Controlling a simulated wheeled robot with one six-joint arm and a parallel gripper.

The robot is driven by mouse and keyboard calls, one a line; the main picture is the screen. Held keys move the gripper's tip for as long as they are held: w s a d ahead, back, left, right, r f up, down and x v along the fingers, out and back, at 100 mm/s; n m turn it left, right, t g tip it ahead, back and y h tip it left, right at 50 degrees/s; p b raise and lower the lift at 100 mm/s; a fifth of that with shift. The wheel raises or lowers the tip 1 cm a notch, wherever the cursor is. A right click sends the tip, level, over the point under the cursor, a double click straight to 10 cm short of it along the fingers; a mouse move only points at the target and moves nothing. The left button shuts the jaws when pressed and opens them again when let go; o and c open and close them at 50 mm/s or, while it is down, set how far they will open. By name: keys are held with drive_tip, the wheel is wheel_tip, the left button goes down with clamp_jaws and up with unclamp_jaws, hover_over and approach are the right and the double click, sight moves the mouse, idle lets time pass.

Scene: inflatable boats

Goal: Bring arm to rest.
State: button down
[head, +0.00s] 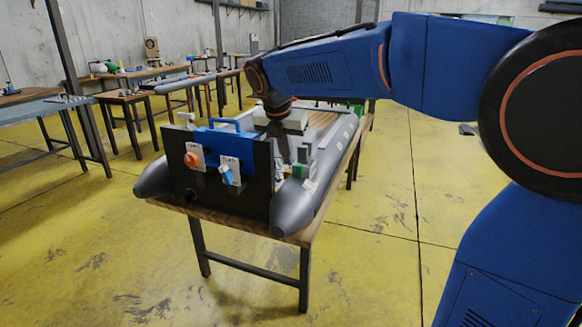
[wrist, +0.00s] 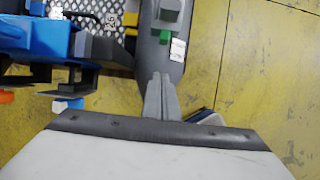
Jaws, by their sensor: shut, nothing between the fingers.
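My blue arm reaches in from the right of the head view and bends down over a grey inflatable boat (head: 322,165). My gripper (head: 285,157) points down above the boat, just behind its dark transom board (head: 215,180), and is partly hidden among the things there. In the wrist view the grey fingers of my gripper (wrist: 159,98) are together with nothing between them. They are over the grey side tube of the boat (wrist: 150,54). I cannot tell how far above it they are.
The boat lies on a wooden table (head: 288,236). Other work tables (head: 125,97) stand at the left. The yellow floor at the front is clear.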

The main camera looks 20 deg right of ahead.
drive_tip(key=s+d+f+m+y, duration=0.15)
drive_tip(key=s+d+m, duration=0.25)
drive_tip(key=s+m, duration=0.4)
drive_tip(key=s+d+f+m, duration=0.2)
drive_tip(key=s+d+m, duration=0.2)
drive_tip(key=s+m, duration=0.5)
drive_tip(key=s+d+f+m, duration=0.1)
drive_tip(key=s+f+m, duration=0.4)
drive_tip(key=s, duration=0.3)
drive_tip(key=s+f+m+t+y, duration=0.1)
drive_tip(key=s+f+m, duration=0.5)
drive_tip(key=s, duration=0.2)
drive_tip(key=shift+s+d+f+m, duration=0.15)
drive_tip(key=shift+d+f+m, duration=0.05)
drive_tip(key=shift+d+m, duration=0.2)
idle(0.7)
